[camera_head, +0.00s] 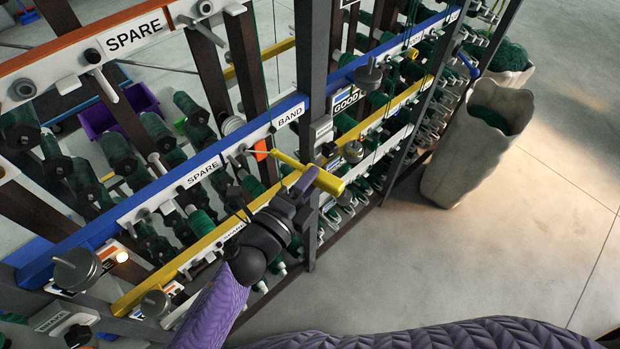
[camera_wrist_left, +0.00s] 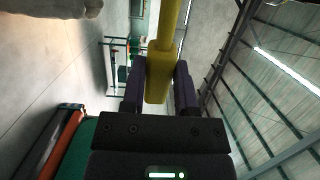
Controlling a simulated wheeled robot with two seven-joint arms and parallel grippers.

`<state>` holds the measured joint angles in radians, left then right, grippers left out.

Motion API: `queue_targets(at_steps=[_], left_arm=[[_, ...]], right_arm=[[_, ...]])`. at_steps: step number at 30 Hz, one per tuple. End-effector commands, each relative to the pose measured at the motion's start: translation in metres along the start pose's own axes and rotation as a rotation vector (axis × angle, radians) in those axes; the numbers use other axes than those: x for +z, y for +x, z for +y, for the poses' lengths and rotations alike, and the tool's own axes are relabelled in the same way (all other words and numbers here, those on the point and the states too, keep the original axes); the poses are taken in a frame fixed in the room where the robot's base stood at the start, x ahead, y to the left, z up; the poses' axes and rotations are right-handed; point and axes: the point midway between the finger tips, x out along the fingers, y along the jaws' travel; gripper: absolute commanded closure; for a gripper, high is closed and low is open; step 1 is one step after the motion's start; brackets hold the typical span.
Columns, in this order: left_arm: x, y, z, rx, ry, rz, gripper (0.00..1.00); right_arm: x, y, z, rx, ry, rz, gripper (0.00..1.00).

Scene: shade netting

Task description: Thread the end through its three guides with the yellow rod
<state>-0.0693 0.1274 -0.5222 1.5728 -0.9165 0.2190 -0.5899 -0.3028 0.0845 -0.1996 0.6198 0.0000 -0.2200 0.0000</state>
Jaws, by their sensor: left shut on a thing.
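My left gripper (camera_head: 303,182) is shut on the yellow rod (camera_head: 326,179), in front of the rack near the BAND label. The rod's thinner part points left toward a small orange tag (camera_head: 261,149) on the rack; I cannot tell whether it touches it. In the left wrist view, the purple fingers (camera_wrist_left: 160,88) grip the thick yellow handle (camera_wrist_left: 158,62) from both sides. A thin green thread (camera_head: 277,70) runs down near the BAND label. Its end and the three guides cannot be made out. My right gripper is out of view.
The rack has a blue rail (camera_head: 150,197) and a yellow rail (camera_head: 205,240), with several green spools (camera_head: 117,152) behind. A dark upright (camera_head: 312,75) stands close beyond the gripper. Pale sacks (camera_head: 462,150) stand at right; open floor (camera_head: 470,250) lies before them.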

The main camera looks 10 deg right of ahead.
Motion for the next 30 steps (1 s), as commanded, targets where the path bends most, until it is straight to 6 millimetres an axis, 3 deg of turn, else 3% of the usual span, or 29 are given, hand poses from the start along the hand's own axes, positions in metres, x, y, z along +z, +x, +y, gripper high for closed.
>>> queue_targets(at_steps=[16, 30], left_arm=[[0.036, 0.0, 0.0, -0.001, 0.002, 0.0, 1.0], [0.039, 0.0, -0.001, -0.002, 0.0, 0.0, 1.0]], right_arm=[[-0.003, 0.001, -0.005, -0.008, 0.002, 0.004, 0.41], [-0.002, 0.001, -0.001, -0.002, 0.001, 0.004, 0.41]])
